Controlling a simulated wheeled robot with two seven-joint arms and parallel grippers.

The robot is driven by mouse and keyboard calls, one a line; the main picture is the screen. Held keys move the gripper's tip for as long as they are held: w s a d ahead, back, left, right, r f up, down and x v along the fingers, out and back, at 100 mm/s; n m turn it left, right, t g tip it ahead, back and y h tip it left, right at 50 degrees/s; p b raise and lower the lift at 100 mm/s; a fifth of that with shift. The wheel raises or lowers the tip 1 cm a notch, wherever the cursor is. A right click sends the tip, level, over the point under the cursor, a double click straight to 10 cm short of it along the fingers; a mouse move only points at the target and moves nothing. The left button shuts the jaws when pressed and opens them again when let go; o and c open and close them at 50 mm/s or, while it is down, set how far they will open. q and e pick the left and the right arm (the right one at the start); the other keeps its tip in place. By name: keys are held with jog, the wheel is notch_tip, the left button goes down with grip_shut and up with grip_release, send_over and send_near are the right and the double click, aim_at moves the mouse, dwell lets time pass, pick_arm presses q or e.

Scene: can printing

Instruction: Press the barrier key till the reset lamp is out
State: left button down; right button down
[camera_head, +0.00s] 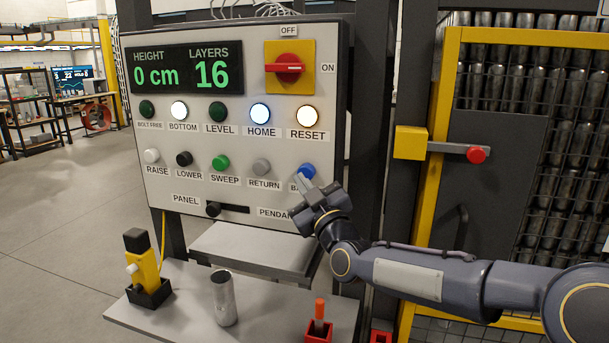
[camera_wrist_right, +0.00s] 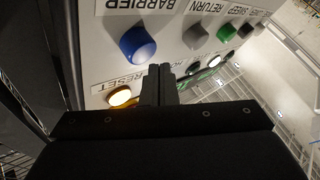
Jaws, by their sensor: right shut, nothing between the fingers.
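The blue barrier key (camera_head: 306,172) is at the right end of the lower button row on the control panel (camera_head: 235,198); my gripper partly covers its label. It shows whole in the right wrist view (camera_wrist_right: 137,45), its label upside down. The reset lamp (camera_head: 306,116) above it is lit warm white, and glows in the wrist view too (camera_wrist_right: 120,96). My right gripper (camera_head: 307,203) is shut and empty, just below the key in the head view. In the wrist view its fingertips (camera_wrist_right: 160,70) appear apart from the key. My left gripper is not in view.
The display (camera_head: 187,70) reads 0 cm and 16 layers; the bottom (camera_head: 179,110) and home (camera_head: 260,112) lamps are lit. A red switch (camera_head: 289,68) points toward ON. A shelf (camera_head: 185,322) below holds a yellow pendant (camera_head: 144,268) and a can (camera_head: 223,298). A yellow-framed gate (camera_head: 445,100) stands right.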

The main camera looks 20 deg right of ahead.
dwell(0.4)
jog(key=shift+w+d+b, duration=0.25)
jog(key=shift+w+b, duration=0.1)
jog(key=shift+b, duration=0.05)
jog(key=shift+w+d, duration=0.55)
jog(key=shift+w, duration=0.2)
dwell(1.1)
dwell(0.3)
jog(key=shift+s+a+b, duration=0.75)
jog(key=shift+s+b, duration=0.1)
jog(key=shift+s, duration=0.25)
